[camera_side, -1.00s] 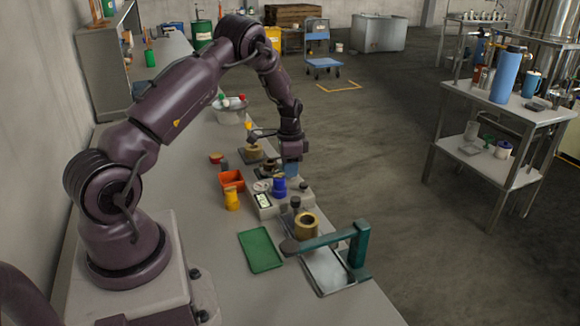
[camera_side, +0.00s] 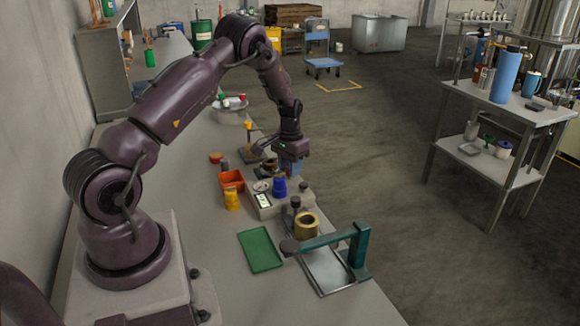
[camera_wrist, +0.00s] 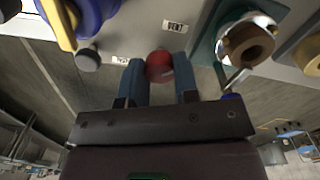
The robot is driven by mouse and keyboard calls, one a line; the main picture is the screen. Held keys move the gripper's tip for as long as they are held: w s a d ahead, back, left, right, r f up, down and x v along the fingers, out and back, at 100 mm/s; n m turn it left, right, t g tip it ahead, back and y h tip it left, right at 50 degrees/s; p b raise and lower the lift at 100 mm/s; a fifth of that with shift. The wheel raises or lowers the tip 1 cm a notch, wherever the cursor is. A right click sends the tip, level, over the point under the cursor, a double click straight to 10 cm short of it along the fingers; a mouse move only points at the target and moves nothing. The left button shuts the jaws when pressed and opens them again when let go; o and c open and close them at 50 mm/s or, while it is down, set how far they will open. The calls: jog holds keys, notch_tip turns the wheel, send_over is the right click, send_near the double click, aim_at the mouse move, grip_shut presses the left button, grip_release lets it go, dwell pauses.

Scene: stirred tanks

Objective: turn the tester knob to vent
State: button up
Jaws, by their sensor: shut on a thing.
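The red tester knob (camera_wrist: 159,67) is a round ball in the middle of the wrist view, between my two blue fingers. My gripper (camera_wrist: 160,75) is shut on it. A white label reading VENT (camera_wrist: 176,26) lies just beyond the knob, and a second label (camera_wrist: 121,61), too small to read surely, is beside the left finger. In the side view my gripper (camera_side: 292,169) is low over the bench, just behind the tester box (camera_side: 264,205) with its small display. The knob is hidden there by the fingers.
A blue part with a yellow handle (camera_wrist: 58,22) is left of the knob; a teal fitting with a metal ring (camera_wrist: 248,40) is right. In the side view, an orange bin (camera_side: 231,180), green tray (camera_side: 261,250) and teal-armed stand (camera_side: 360,245) crowd the bench nearby.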

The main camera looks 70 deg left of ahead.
jog(key=n, duration=0.5)
jog(key=shift+n, duration=0.3)
jog(key=n, duration=0.4)
jog(key=shift+r+n, duration=0.1)
jog(key=shift+n, duration=0.2)
jog(key=o, duration=0.9)
notch_tip(320, 180, up, 13)
jog(key=shift+f, duration=0.1)
dwell(0.4)
